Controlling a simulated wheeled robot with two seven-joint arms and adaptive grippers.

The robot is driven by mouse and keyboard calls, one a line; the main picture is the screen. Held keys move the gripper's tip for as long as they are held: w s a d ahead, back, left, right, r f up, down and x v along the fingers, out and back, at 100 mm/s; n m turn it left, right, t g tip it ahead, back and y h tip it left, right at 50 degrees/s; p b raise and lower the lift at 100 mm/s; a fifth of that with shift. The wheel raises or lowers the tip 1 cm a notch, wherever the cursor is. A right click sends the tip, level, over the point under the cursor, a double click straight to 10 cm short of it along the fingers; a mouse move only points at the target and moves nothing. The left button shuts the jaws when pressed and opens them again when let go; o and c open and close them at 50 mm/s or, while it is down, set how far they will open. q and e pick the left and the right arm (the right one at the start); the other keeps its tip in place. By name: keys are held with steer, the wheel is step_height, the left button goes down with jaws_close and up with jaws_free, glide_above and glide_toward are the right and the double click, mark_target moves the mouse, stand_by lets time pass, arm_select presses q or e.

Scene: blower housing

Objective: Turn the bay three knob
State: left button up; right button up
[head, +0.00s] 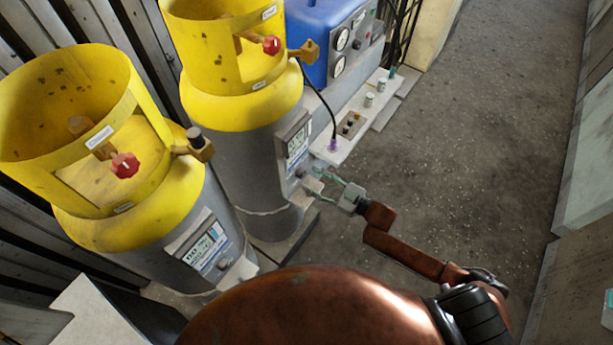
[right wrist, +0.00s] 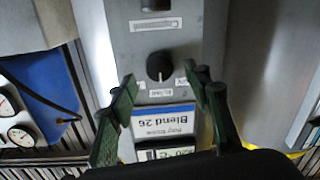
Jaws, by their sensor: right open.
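A black round knob (right wrist: 160,66) with a white pointer line sits on a grey panel (right wrist: 185,40) in the right wrist view. In the head view my right gripper (head: 317,182) is at the panel (head: 297,143) on the farther cylinder (head: 240,140); that knob is hard to make out there. My left gripper is not in view.
A nearer yellow-topped cylinder (head: 90,180) has a red valve handle (head: 125,165) and its own panel (head: 205,246). The farther cylinder also has a red handle (head: 271,45). A blue unit with gauges (head: 318,35) stands behind. Open floor (head: 470,130) lies to the right.

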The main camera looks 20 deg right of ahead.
mark_target(304, 175)
steer(key=shift+x, duration=1.5)
steer(key=c, duration=1.2)
